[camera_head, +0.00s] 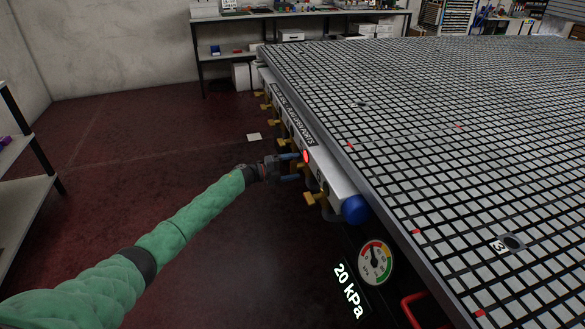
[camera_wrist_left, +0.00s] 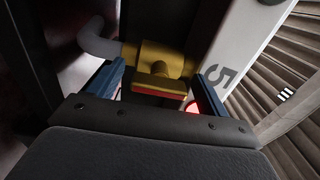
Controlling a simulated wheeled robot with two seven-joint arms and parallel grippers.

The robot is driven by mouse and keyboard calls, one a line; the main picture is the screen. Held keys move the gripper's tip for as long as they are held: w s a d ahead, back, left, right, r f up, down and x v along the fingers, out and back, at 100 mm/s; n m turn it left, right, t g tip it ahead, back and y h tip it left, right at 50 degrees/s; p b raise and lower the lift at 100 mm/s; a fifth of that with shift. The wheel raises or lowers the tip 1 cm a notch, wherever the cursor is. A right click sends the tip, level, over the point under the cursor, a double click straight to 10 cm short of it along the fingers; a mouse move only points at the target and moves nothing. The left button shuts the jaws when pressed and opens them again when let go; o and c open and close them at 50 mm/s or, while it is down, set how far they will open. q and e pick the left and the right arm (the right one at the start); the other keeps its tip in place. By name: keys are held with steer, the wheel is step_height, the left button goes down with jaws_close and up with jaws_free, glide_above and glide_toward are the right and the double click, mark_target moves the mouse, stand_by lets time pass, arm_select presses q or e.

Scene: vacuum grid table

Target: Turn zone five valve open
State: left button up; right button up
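The zone five valve (camera_wrist_left: 160,65) is a brass-yellow body with a flat handle (camera_wrist_left: 160,90) that has a red edge, beside a white panel marked 5 (camera_wrist_left: 217,77) in the left wrist view. In the head view the valve (camera_head: 299,165) is on the table's left side, partly hidden by my gripper. My left gripper (camera_head: 296,168) has its blue fingers apart, one on each side of the handle. In the left wrist view the gripper (camera_wrist_left: 156,93) shows gaps between the fingers and handle. A red light (camera_head: 306,156) glows beside the valve. My right gripper is not in view.
Several other yellow valves (camera_head: 283,143) line the table's side, with another (camera_head: 315,198) nearer me. A blue knob (camera_head: 355,209), a gauge (camera_head: 375,263) and a 20 kPa display (camera_head: 348,290) are at the near corner. The grid table (camera_head: 450,130) is to the right; open floor is left.

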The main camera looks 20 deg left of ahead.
arm_select(q)
steer(key=shift+a, duration=0.1)
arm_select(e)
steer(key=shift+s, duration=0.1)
arm_select(q)
steer(key=shift+s+a, duration=0.25)
steer(key=shift+a, duration=0.05)
steer(key=v, duration=0.6)
steer(key=shift+s+a+b, duration=0.25)
steer(key=shift+a+b, duration=0.05)
steer(key=shift+b, duration=0.1)
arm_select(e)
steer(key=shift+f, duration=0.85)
